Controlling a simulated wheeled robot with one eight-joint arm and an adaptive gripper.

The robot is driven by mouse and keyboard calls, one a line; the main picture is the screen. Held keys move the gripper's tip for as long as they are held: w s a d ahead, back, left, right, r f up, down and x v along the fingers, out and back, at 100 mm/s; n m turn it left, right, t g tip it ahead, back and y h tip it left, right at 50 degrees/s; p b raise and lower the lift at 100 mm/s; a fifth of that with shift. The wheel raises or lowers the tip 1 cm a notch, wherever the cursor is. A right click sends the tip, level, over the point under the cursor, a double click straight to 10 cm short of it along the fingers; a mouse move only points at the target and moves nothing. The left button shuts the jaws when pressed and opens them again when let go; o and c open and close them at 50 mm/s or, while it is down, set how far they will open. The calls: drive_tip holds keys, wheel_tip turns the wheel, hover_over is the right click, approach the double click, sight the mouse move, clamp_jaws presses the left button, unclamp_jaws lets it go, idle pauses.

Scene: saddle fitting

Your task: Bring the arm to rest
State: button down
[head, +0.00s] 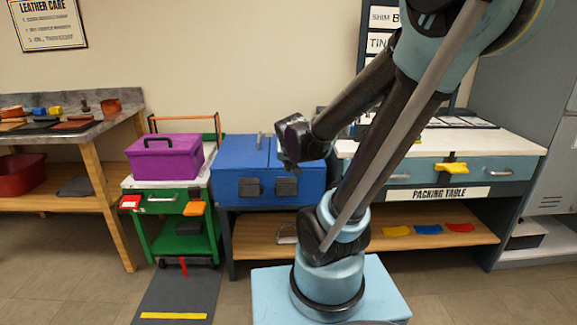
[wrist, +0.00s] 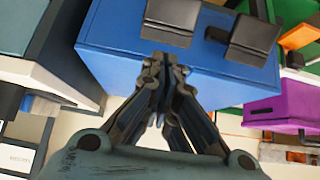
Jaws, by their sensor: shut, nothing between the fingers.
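My arm rises from its light blue base in the middle of the head view and bends back down toward the blue chest. My gripper (head: 286,160) hangs in front of the blue chest (head: 233,190) at its right part, partly hidden by its own wrist. In the wrist view my gripper (wrist: 160,72) is shut with its fingertips together and nothing between them. The blue chest (wrist: 120,35) with its two dark latches lies beyond the fingertips. Whether the fingers touch the chest cannot be told.
A purple toolbox (head: 165,157) stands on a green cart (head: 185,236) to the left. The packing table (head: 500,143) with a yellow clamp (head: 454,168) is to the right. A workbench (head: 112,125) with small items is at far left. A dark floor mat (head: 172,290) lies before the cart.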

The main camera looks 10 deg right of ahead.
drive_tip(key=shift+s, duration=0.2)
idle(0.3)
drive_tip(key=s+d+f+g, duration=0.2)
drive_tip(key=s+g, duration=0.1)
drive_tip(key=s, duration=0.7)
drive_tip(key=s+d+f+n+g+y, duration=0.1)
drive_tip(key=s+d+f+g, duration=0.1)
drive_tip(key=s, duration=0.8)
drive_tip(key=shift+s+n+g, duration=0.3)
drive_tip(key=shift+g, duration=0.2)
